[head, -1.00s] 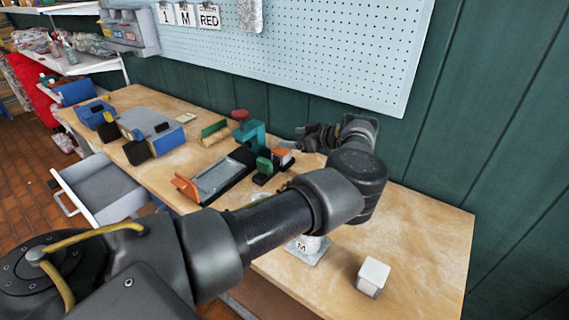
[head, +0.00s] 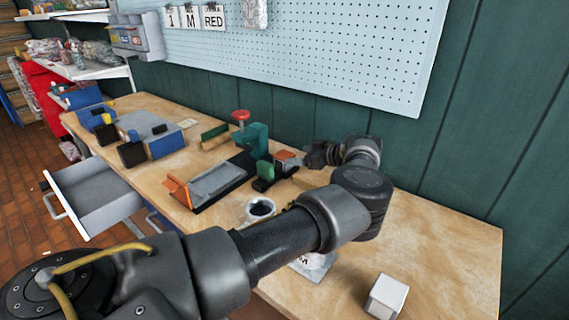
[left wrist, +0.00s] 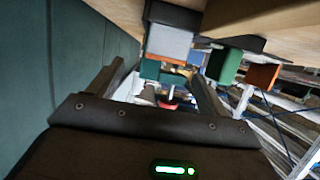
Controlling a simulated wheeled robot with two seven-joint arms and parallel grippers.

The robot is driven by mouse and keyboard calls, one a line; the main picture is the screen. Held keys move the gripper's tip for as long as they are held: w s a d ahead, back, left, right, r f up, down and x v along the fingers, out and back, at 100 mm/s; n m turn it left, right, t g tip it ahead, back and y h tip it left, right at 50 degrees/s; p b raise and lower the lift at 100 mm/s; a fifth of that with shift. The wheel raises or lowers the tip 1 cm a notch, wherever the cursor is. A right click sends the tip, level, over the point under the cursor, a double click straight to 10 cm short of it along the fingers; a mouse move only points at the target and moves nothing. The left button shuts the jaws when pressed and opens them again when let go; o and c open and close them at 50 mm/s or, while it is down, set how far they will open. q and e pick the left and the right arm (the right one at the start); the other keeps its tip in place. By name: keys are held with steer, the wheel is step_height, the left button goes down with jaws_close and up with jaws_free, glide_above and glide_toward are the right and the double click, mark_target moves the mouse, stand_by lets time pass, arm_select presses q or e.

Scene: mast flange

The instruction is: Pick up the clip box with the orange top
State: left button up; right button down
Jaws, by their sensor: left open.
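The clip box with the orange top (head: 287,156) is a small grey box on the workbench, beside a green upright block (head: 264,171). My left gripper (head: 309,156) is open, just right of the box, with its fingers pointing toward it. In the left wrist view the grey box (left wrist: 168,43) shows ahead, with a thin orange strip along one edge. It lies beyond the open fingers (left wrist: 155,68), and I see no contact. In the head view the fingertips are small, so the exact gap is unclear. My right gripper is not in view.
A teal clamp with a red knob (head: 241,115) stands behind the box. A white cup (head: 260,208) and white block (head: 386,296) stand nearer. The wall panel (head: 440,170) is close behind my arm.

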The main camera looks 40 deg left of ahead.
mark_target(288, 156)
arm_select(q)
steer(key=shift+a+f, duration=0.1)
steer(key=shift+a, duration=0.25)
steer(key=shift+s+a+f+p, duration=0.1)
steer(key=shift+s+a+p, duration=0.1)
steer(key=shift+a+p, duration=0.2)
steer(key=p+x, duration=0.1)
steer(key=x, duration=0.2)
steer(key=shift+s+a+f, duration=0.2)
steer(key=shift+a+f, duration=0.1)
steer(key=shift+f, duration=0.05)
steer(key=shift+a+f, duration=0.15)
steer(key=shift+a, duration=0.1)
steer(key=shift+d, duration=0.1)
steer(key=shift+c, duration=1.4)
steer(key=c, duration=0.9)
steer(key=shift+o, duration=0.2)
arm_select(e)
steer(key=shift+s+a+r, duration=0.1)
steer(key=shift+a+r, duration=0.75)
